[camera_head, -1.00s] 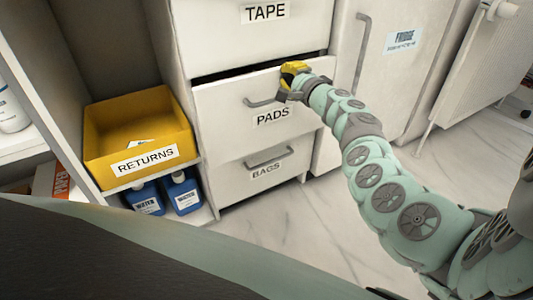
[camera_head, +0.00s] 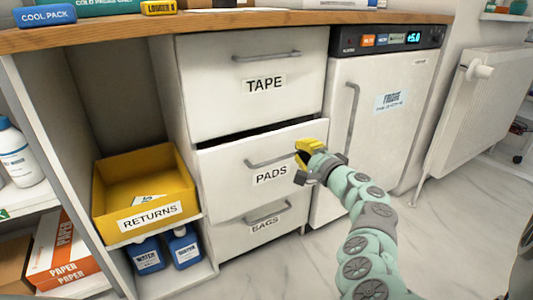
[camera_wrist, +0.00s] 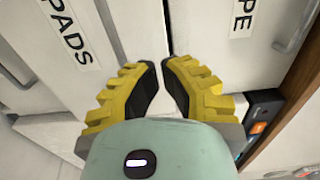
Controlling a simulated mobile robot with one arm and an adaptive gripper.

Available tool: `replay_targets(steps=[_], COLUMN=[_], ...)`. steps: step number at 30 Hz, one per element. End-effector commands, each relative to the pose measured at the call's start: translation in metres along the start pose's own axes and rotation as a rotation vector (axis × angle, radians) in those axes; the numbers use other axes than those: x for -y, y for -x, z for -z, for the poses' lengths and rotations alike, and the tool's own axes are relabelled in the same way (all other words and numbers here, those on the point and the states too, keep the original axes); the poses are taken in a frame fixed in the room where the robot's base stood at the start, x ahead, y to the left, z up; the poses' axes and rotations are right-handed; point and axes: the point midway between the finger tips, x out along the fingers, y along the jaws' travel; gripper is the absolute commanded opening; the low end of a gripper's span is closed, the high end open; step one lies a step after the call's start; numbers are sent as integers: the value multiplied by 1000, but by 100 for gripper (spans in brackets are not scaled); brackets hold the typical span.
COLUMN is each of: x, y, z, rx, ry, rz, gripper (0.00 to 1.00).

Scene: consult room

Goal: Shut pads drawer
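The white pads drawer (camera_head: 225,171), labelled PADS, stands a little way out of the cabinet. A dark gap shows above its front. It sits between the tape drawer (camera_head: 210,85) and the bags drawer (camera_head: 235,240), and has a grey bar handle (camera_head: 268,161). My gripper (camera_head: 300,152), with yellow fingers, is at the right part of the pads drawer's front, by the right end of the handle. In the wrist view the fingers (camera_wrist: 160,62) are slightly apart with nothing between them. Whether they touch the drawer front, I cannot tell.
A small fridge (camera_head: 375,130) stands right of the drawers, with a radiator (camera_head: 480,110) beyond. A wooden counter (camera_head: 200,22) overhangs above. Floor at the right is clear.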

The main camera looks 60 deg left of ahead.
Motion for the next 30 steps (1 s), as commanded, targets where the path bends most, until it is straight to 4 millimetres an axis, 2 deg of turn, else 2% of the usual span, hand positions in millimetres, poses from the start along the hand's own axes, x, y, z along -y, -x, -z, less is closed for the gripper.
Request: replay_targets(steps=[9, 13, 14, 16, 18, 23, 30], x=[1, 0, 0, -1, -2, -6, -8], y=[42, 51, 53, 55, 56, 56, 57], z=[2, 1, 1, 2, 1, -1, -4], rx=[-8, -4, -4, -5, -5, -3, -8], ry=[-1, -1, 0, -8, -45, -283, -821], rz=[-2, -2, -2, -2, -3, -8, -10], gripper=[0, 0, 6, 0, 0, 0, 0])
